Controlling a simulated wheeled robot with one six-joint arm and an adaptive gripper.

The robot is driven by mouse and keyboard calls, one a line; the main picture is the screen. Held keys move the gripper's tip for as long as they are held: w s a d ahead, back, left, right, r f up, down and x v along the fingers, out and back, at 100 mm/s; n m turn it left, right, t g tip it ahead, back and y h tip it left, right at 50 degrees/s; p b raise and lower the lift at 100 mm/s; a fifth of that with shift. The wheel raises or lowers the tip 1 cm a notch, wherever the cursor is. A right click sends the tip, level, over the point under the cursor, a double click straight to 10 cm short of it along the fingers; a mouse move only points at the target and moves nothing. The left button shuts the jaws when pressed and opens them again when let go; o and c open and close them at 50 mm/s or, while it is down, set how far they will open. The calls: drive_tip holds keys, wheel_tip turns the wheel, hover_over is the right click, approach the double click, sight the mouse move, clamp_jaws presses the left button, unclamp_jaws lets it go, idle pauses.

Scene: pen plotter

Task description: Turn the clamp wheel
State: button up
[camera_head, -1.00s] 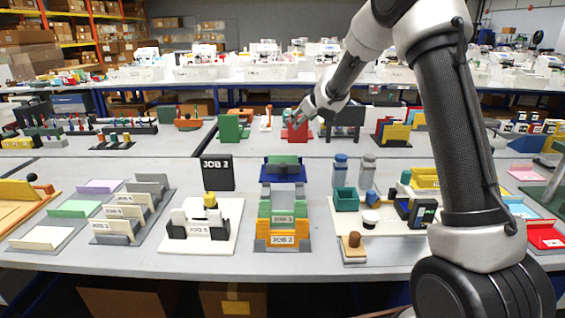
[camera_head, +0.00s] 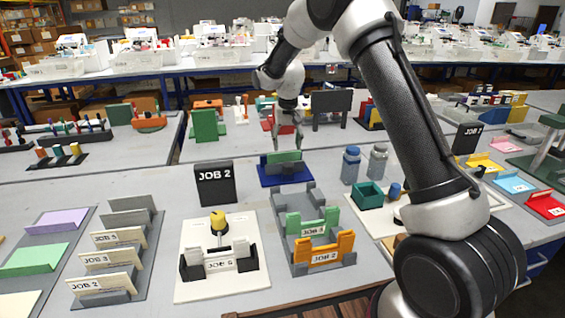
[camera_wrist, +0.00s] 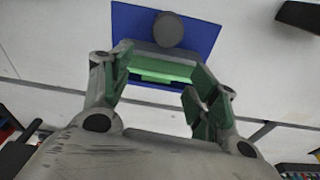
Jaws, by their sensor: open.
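A round grey disc (camera_wrist: 169,30), which may be the clamp wheel, shows in the wrist view over a blue plate (camera_wrist: 205,38). Beside the disc are a grey bar and a green strip (camera_wrist: 160,68). In the head view the same fixture shows as a blue base (camera_head: 270,178) with a green block (camera_head: 283,157); I cannot make out the disc there. My gripper (camera_head: 287,147) points down just above or behind this fixture. In the wrist view my gripper (camera_wrist: 160,75) is open, with the green strip showing between its fingers. I cannot tell whether it touches anything.
A black JOB 2 sign (camera_head: 214,184) and a white-based fixture with a yellow knob (camera_head: 217,221) stand to the left. A grey rack with green and orange holders (camera_head: 325,249) is in front. A dark panel (camera_head: 331,108) stands behind.

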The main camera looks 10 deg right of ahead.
sight(288, 164)
drive_tip(key=shift+s+a+f+g, duration=0.15)
drive_tip(key=shift+s+g, duration=0.15)
drive_tip(key=shift+s, duration=0.3)
drive_tip(key=shift+s+a+g, duration=0.1)
drive_tip(key=shift+s+g, duration=0.2)
drive_tip(key=shift+s, duration=0.3)
drive_tip(key=shift+s+d+f, duration=0.1)
drive_tip(key=shift+s+f, duration=0.05)
drive_tip(key=shift+s, duration=0.15)
wheel_tip(288, 164, down, 8)
drive_tip(key=shift+r, duration=0.2)
drive_tip(key=c, duration=1)
